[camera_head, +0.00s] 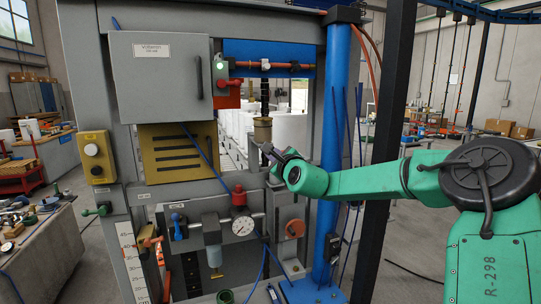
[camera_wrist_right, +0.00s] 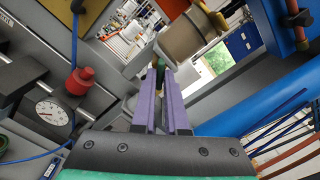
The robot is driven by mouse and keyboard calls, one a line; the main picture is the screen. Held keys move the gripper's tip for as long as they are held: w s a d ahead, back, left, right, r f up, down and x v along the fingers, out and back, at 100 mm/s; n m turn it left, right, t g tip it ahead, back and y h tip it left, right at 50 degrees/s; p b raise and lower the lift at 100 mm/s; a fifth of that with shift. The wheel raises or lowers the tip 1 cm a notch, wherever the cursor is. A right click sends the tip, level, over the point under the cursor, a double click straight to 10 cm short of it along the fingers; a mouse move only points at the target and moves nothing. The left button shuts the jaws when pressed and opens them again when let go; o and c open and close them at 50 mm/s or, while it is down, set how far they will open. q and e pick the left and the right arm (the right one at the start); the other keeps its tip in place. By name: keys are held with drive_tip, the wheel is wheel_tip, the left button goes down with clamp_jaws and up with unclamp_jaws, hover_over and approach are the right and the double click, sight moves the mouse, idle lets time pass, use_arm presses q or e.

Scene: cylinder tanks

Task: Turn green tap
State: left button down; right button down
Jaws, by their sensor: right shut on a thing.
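My right gripper (camera_head: 267,150) reaches in from the right to the middle of the frame, just below a brass-coloured cylinder (camera_head: 263,130). In the right wrist view its purple fingers (camera_wrist_right: 160,75) point away and are shut on a small dark green piece at their tips, which looks like the green tap (camera_wrist_right: 158,61). The fingers hide most of it, and in the head view I cannot make it out behind the gripper. Another green-handled tap (camera_head: 97,210) sits on the left post, far from my right gripper. My left gripper is not in view.
A pressure gauge (camera_head: 242,226) with a red knob (camera_head: 239,196) and a blue-handled valve (camera_head: 178,227) are left of and below the gripper. A grey cabinet (camera_head: 160,75) is at upper left. A thick blue pipe (camera_head: 335,120) stands close behind my right arm.

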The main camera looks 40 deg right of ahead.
drive_tip(key=n+b, duration=0.3)
drive_tip(key=n, duration=0.5)
drive_tip(key=shift+b, duration=0.3)
drive_tip(key=c, duration=1.1)
unclamp_jaws()
